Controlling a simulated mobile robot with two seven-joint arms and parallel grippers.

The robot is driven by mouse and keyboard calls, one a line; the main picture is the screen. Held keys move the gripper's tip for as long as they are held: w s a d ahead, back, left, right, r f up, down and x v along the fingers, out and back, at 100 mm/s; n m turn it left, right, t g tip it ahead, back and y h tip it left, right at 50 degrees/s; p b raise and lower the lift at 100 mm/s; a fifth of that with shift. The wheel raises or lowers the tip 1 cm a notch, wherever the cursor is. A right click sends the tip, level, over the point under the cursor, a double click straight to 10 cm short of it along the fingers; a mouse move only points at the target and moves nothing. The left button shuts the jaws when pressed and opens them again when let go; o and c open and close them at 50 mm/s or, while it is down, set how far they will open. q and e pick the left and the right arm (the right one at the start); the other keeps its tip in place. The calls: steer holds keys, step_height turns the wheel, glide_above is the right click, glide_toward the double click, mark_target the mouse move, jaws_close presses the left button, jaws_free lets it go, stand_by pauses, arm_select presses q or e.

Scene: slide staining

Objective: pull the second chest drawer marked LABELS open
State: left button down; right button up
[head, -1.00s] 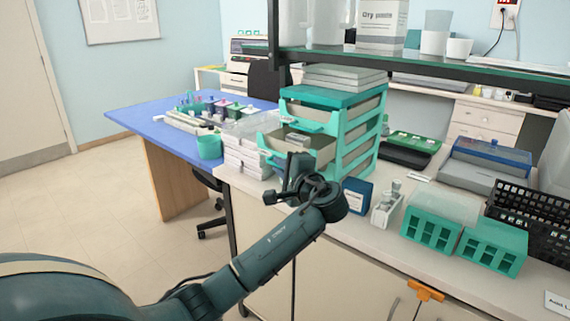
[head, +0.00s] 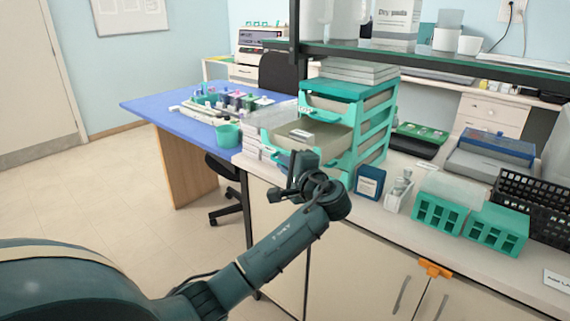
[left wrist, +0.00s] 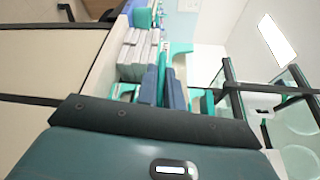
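The teal drawer chest (head: 375,135) stands on the counter, its top drawer (head: 335,106) closed. The second drawer (head: 328,138) sticks well out toward the left, with a small pale item (head: 301,135) inside. I cannot read its marking. My left gripper (head: 298,168) is at the front of this drawer, partly hiding it. In the left wrist view the two dark fingers (left wrist: 163,88) are close together with a teal strip between them, which looks like the drawer's handle. The exact contact is hidden. My right gripper is not in view.
White stacked boxes (head: 252,143) stand just left of the open drawer. A dark blue box (head: 369,182), a small white holder (head: 398,192) and teal racks (head: 440,208) stand to the right. A dark shelf (head: 440,55) hangs above. A blue table (head: 160,105) lies beyond.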

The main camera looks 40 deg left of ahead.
arm_select(q)
steer(key=c, duration=1.5)
jaws_free()
steer(key=shift+c, duration=0.2)
steer(key=b+v, duration=0.1)
steer(key=v, duration=1.2)
steer(key=shift+d+f, duration=0.1)
